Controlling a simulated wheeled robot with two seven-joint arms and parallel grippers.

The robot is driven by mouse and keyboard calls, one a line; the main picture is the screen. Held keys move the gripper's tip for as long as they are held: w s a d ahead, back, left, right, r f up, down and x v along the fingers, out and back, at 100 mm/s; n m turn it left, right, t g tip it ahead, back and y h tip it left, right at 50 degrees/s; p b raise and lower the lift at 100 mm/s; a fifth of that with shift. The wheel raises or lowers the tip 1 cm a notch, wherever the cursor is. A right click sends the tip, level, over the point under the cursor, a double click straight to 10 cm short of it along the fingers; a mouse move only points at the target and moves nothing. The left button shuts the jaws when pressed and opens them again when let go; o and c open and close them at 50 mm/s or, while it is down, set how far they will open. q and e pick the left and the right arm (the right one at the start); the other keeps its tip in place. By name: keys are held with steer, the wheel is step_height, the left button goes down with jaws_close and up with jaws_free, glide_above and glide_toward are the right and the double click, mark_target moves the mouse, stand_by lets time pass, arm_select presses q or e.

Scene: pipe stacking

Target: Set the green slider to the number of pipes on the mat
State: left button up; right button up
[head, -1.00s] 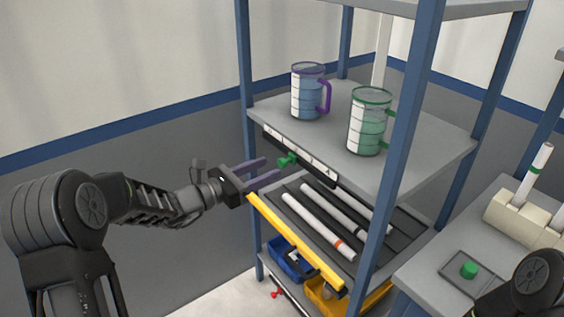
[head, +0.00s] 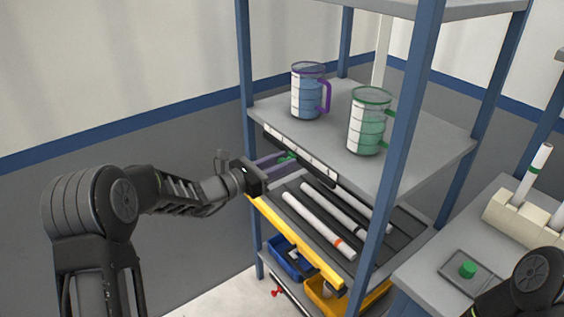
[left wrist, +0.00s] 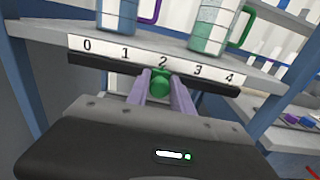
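The green slider (left wrist: 160,83) is a round knob on a dark rail under a scale marked 0 to 4 (left wrist: 162,68); it sits below the 2. It is partly hidden in the head view (head: 288,156). My left gripper (head: 288,158) has its purple fingers on both sides of the knob, and in the left wrist view (left wrist: 159,80) the knob fills the gap between them, so it looks shut on it. Three white pipes lie on the dark mat (head: 366,253): an orange-banded one (head: 315,223), a middle one (head: 330,207) and a back one (head: 376,218). My right gripper is out of view.
A purple-handled measuring jug (head: 308,92) and a green-handled one (head: 367,125) stand on the shelf (head: 420,150) above the scale. A yellow rail (head: 290,240) fronts the mat's shelf. Blue posts (head: 400,140) frame the rack. A side table (head: 420,275) stands at right.

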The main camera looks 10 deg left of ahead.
arm_select(q)
jaws_close()
stand_by(0.9)
